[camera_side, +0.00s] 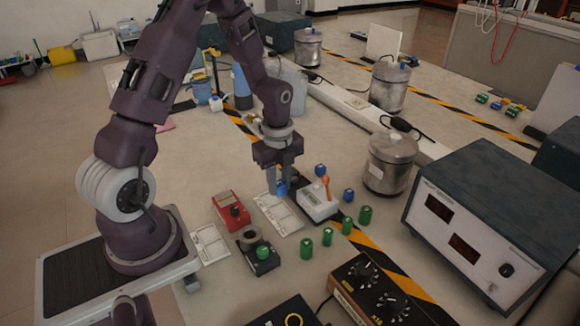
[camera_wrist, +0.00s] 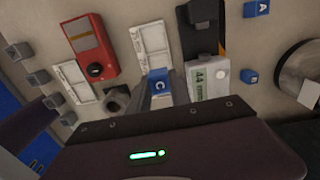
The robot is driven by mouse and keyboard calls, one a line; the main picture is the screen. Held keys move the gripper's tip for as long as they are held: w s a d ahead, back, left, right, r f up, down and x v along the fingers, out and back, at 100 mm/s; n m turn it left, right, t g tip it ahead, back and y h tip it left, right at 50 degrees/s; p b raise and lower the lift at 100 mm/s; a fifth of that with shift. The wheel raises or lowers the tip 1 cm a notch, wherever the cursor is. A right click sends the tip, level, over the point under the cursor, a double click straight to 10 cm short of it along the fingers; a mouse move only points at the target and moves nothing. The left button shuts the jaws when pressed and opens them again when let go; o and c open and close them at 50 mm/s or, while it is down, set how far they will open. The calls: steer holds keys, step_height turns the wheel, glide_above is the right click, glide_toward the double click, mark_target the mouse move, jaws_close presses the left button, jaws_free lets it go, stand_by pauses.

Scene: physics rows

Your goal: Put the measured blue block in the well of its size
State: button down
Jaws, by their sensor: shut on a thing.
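In the side view my gripper (camera_side: 280,186) points down, shut on a blue block (camera_side: 282,189) over the far end of a pale tray (camera_side: 280,217) with wells. In the wrist view the block (camera_wrist: 160,86), marked C, sits between the fingers, at the near end of the tray (camera_wrist: 153,42). I cannot tell whether it touches the tray. The well sizes are too small to read. A white gauge (camera_side: 318,202) with an orange lever stands right beside the tray; its display shows 44 in the wrist view (camera_wrist: 201,78).
Two other blue blocks (camera_side: 320,170) (camera_side: 348,195) lie beyond the gauge. Several green cylinders (camera_side: 364,215) stand to the right and in front.

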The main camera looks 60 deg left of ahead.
mark_target(281, 211)
steer(key=shift+f, duration=3)
steer(key=shift+f, duration=0.35)
steer(key=c, duration=0.8)
jaws_free()
steer(key=shift+r, duration=4.2)
steer(key=s+d+r+n+t+y, duration=0.1)
steer(key=s+d+r+n, duration=0.3)
steer(key=r, duration=0.5)
steer(key=s+d+r+n+t, duration=0.1)
steer(key=d+r+n+t, duration=0.15)
steer(key=r+n, duration=0.4)
steer(key=s+d+r+n+t, duration=0.1)
steer(key=s+d+r+n, duration=0.2)
steer(key=s, duration=0.3)
steer(key=s+d+r+n+t+h, duration=0.1)
steer(key=s+d+r+n, duration=0.2)
steer(key=s+r+n, duration=0.1)
steer(key=shift+s+d+r, duration=0.35)
steer(key=shift+s+r, duration=0.15)
steer(key=shift+s, duration=0.75)
